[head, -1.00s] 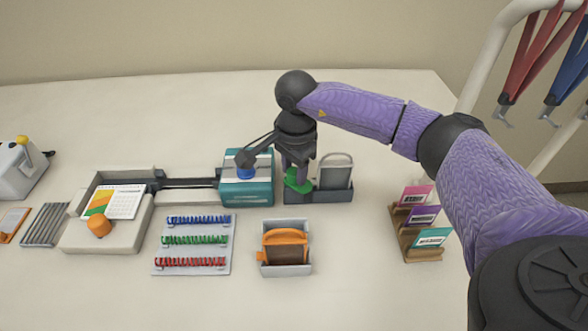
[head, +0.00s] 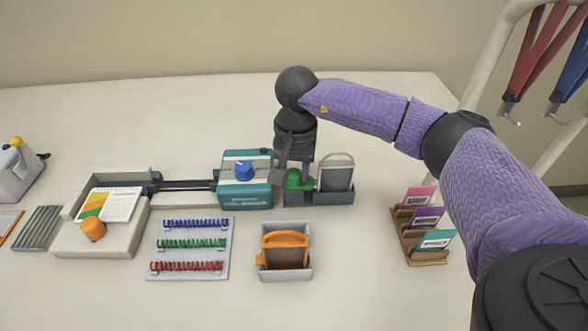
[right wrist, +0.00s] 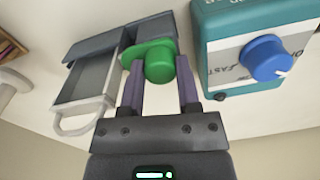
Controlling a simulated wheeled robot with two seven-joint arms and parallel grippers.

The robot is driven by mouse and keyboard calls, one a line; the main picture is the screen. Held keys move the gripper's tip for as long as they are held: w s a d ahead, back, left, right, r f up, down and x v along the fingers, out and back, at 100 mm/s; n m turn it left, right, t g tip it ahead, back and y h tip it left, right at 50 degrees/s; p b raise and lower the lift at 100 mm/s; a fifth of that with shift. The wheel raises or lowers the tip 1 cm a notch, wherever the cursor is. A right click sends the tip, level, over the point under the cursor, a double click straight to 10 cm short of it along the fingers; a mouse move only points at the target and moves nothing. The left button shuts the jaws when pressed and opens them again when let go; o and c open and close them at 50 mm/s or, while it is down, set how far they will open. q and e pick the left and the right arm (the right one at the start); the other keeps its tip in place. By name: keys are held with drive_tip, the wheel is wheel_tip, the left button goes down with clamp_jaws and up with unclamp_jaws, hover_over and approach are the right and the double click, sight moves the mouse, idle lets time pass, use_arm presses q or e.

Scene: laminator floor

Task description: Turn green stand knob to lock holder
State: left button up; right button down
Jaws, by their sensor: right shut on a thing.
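The green knob (head: 293,178) sits on the left part of the dark grey stand (head: 333,197), and it also shows in the right wrist view (right wrist: 160,64). A clear holder with a grey frame (head: 335,172) stands upright in the stand's right part; the wrist view shows it as well (right wrist: 85,85). My right gripper (head: 297,176) comes down over the knob from above. In the wrist view its two purple fingers (right wrist: 160,72) are on either side of the knob, shut on it. My left gripper is in neither current view.
A teal machine with a blue dial (head: 244,170) stands just left of the stand. In front are a grey tray with an orange-topped item (head: 285,240) and a board of coloured coils (head: 190,246). A wooden card rack (head: 420,225) is at right. Table behind is clear.

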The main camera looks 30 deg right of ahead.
sight(295, 172)
use_arm(q)
drive_tip(key=shift+s, duration=0.25)
use_arm(e)
drive_tip(key=shift+c, duration=1.6)
unclamp_jaws()
use_arm(q)
drive_tip(key=shift+s, duration=0.1)
use_arm(e)
drive_tip(key=shift+r, duration=0.1)
use_arm(q)
drive_tip(key=shift+w+d+r+p, duration=0.4)
drive_tip(key=shift+d+r+p, duration=0.05)
drive_tip(key=shift+r+p, duration=0.2)
drive_tip(key=shift+w+d+r+p, duration=0.4)
drive_tip(key=shift+r+p, duration=0.15)
drive_tip(key=shift+p, duration=0.05)
use_arm(e)
wheel_tip(295, 172, up, 10)
